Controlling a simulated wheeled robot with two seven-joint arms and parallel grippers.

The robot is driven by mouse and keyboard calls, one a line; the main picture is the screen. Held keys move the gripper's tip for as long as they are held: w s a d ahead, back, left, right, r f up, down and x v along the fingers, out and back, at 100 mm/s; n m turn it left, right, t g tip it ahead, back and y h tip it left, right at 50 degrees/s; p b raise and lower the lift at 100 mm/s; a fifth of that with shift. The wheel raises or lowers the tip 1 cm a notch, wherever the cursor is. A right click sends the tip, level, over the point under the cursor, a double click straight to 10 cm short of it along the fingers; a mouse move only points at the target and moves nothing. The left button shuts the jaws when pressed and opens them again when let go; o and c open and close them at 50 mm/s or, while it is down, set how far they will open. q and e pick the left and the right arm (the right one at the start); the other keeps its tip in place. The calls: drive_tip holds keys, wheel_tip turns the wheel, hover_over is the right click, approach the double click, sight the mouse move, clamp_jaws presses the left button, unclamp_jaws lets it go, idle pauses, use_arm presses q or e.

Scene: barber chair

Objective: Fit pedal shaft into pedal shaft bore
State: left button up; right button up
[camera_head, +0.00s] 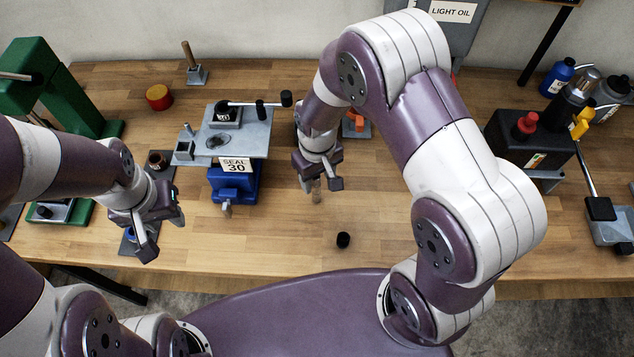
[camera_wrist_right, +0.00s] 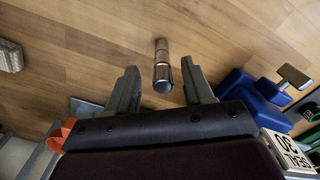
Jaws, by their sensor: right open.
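A short metal cylinder, which looks like the pedal shaft (camera_head: 316,190), stands roughly upright on the table just below my right gripper (camera_head: 320,184). In the right wrist view the shaft (camera_wrist_right: 161,66) shows between the two spread fingers of the right gripper (camera_wrist_right: 160,90), with a gap on each side. My left gripper (camera_head: 162,222) is over the table's left part, fingers apart and empty. I cannot tell which opening is the pedal shaft bore.
The blue vise (camera_head: 236,183) bears a SEAL 30 label. A small black cylinder (camera_head: 343,240) lies near the front edge. A green press (camera_head: 55,90) stands left and a black box with a red knob (camera_head: 530,140) right. An orange part (camera_head: 355,124) is behind the right gripper.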

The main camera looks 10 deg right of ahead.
drive_tip(key=shift+a+f, duration=0.15)
drive_tip(key=shift+f, duration=0.75)
clamp_jaws()
drive_tip(key=shift+r, duration=0.1)
